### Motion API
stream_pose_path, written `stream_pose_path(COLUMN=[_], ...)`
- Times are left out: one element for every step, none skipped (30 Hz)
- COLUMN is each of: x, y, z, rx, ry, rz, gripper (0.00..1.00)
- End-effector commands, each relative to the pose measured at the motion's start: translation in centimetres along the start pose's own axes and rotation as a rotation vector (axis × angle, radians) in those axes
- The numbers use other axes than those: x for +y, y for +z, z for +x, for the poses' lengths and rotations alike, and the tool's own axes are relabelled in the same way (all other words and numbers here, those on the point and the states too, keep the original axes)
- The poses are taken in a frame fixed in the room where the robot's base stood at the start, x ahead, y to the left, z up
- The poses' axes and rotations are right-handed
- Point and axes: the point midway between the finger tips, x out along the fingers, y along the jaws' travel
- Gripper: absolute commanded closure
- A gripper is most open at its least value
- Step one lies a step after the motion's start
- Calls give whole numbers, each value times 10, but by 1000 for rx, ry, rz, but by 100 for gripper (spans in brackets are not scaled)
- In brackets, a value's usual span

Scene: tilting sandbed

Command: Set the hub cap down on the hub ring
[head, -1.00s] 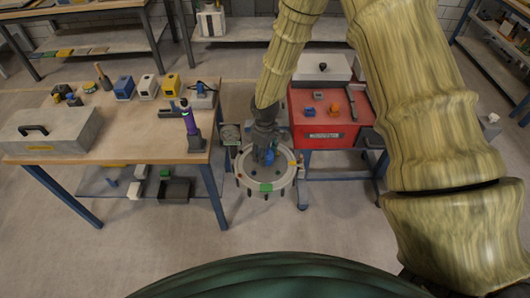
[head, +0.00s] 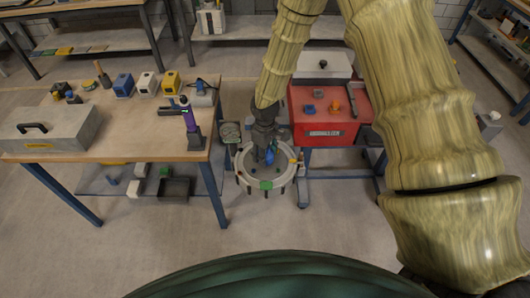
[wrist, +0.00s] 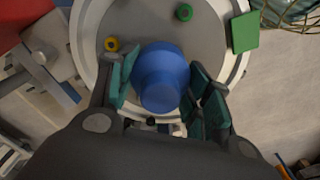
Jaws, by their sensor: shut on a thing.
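My gripper (head: 264,140) points down over the round sandbed (head: 245,181). In the wrist view my gripper (wrist: 162,82) has its teal finger pads on either side of a blue round cap, which I take as the hub cap (wrist: 160,92), and is shut on it. The hub cap also shows as a small blue patch in the head view (head: 270,157). I cannot make out the hub ring; the cap and fingers hide the bed beneath them. I cannot tell whether the cap touches anything below.
The sandbed's pale rim carries a green square (wrist: 245,32). A wooden workbench (head: 110,150) stands left, a red tool cabinet (head: 325,133) right. Bare floor lies in front.

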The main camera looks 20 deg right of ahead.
Motion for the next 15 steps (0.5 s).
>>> stream_pose_path(x=[0,0,0,0,0,0,0,0,0,0,0,0,0,0,0], y=[0,0,0,0,0,0,0,0,0,0,0,0,0,0,0], z=[2,3,4,4,5,6,6,7,8,9,9,10,11,12,12], rx=[0,0,0,0,0,0,0,0,0,0,0,0,0,0,0], ry=[0,0,0,0,0,0,0,0,0,0,0,0,0,0,0], rz=[0,0,0,0,0,0,0,0,0,0,0,0,0,0,0], gripper=[70,70,70,70,70,70,70,70,70,70,70,70,70,70,70])
